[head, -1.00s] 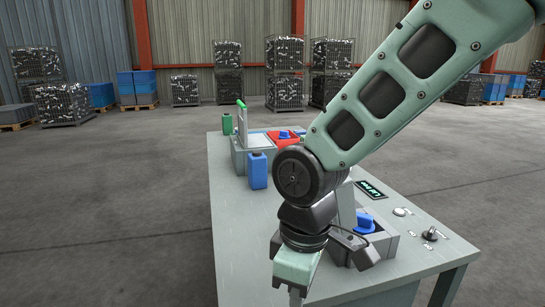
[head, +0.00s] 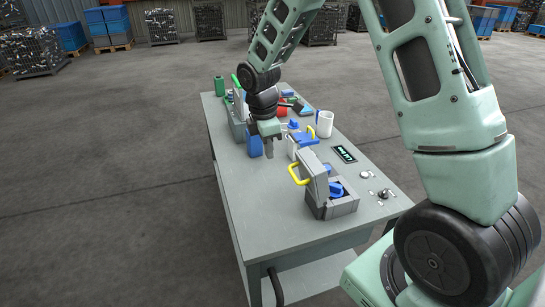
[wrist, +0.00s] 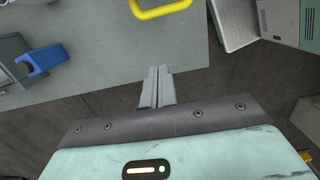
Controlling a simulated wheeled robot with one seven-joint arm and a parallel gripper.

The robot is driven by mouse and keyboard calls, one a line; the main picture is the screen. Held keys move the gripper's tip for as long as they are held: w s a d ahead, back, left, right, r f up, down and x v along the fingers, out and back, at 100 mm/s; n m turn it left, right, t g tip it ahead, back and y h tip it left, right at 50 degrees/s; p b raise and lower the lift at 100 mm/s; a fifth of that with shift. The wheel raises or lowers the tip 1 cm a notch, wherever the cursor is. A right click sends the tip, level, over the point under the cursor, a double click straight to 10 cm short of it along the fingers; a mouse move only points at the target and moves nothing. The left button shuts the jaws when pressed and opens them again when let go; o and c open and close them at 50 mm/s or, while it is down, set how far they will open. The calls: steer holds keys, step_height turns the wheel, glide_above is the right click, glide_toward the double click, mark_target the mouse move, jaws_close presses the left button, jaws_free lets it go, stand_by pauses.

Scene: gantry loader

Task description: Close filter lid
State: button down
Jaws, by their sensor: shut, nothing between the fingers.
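A grey box (head: 335,207) at the near end of the table has its lid (head: 318,178) standing open, with a yellow handle (head: 299,174) and a blue part (head: 337,189) inside. The yellow handle also shows at the top of the wrist view (wrist: 163,8). A second grey box (head: 238,122) at the far end has a raised lid with a green handle (head: 237,81). I cannot tell which lid is the filter's. My gripper (head: 269,150) points down over the table's left side, shut and empty, beyond the yellow handle. Its closed fingers show in the wrist view (wrist: 157,85).
A white unit with a blue lever (head: 304,140) stands mid-table, beside a white mug (head: 325,124). A blue container (head: 254,145) is left of my gripper. A display (head: 344,154) and small knobs (head: 383,193) line the right edge. The table's (head: 240,195) near left is bare.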

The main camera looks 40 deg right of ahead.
step_height(320, 180, down, 10)
steer(key=p, duration=0.1)
steer(key=shift+s+d+r+p, duration=0.2)
steer(key=shift+d+r+p, duration=0.15)
steer(key=shift+d, duration=0.4)
steer(key=shift+s+d+r+p, duration=0.25)
steer(key=shift+d+p, duration=0.05)
steer(key=shift+d, duration=0.4)
steer(key=shift+s+d+r+p, duration=0.2)
steer(key=shift+d+r+p, duration=0.15)
steer(key=shift+d, duration=0.4)
steer(key=shift+d+r+y+p, duration=0.25)
steer(key=shift+d+y+p, duration=0.05)
steer(key=shift+p, duration=0.25)
